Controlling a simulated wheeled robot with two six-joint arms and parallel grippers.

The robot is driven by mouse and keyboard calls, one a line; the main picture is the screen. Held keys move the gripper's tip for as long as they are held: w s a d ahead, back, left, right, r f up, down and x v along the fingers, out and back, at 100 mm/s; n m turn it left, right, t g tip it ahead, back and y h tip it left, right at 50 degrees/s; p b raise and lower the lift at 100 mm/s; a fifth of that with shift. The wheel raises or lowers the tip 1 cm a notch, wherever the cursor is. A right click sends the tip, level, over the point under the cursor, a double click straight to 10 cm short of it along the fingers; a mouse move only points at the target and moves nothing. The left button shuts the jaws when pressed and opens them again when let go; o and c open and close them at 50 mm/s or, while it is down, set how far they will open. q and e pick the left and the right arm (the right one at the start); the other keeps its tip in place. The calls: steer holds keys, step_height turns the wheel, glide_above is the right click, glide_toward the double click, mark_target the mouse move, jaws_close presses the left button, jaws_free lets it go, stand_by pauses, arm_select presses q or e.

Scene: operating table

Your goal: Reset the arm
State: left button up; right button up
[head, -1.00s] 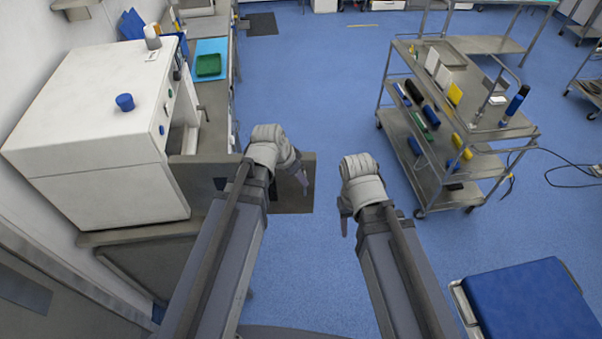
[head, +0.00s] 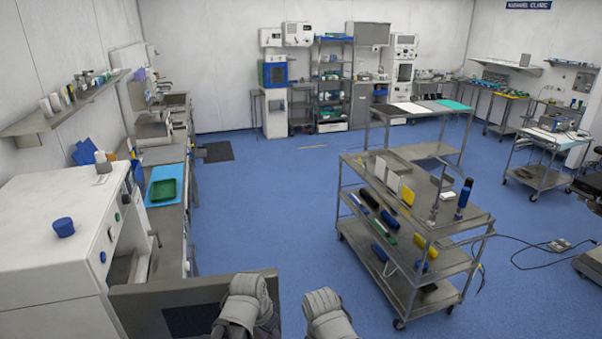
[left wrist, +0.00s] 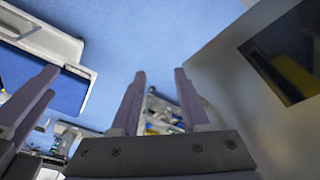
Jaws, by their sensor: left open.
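My left arm's wrist shows at the bottom of the head view, in front of the open door panel (head: 140,303) of the white machine (head: 50,260). In the left wrist view my left gripper (left wrist: 160,75) has its two fingers apart with nothing between them. My right arm's wrist shows just to the right of the left one in the head view, with its fingers out of sight. Purple-grey fingers at the left edge of the left wrist view seem to be my right gripper (left wrist: 35,92); their opening is unclear.
A steel cart (head: 405,285) with bottles and boxes stands to the right. A counter with a green tray (head: 165,190) runs along the left wall. A blue cup (head: 64,227) sits on the machine. Blue floor (head: 270,200) lies clear between counter and cart.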

arm_select(q)
steer(key=s+d+f+n+g+y+b, duration=0.1)
steer(key=s+f+b, duration=0.3)
steer(key=f+b, duration=0.1)
steer(key=s+d+f+n+g+y+b, duration=0.1)
steer(key=s+f+b, duration=0.3)
steer(key=f, duration=0.4)
steer(key=shift+f+y+b, duration=0.25)
steer(key=shift+y+b, duration=0.25)
steer(key=shift+b, duration=0.3)
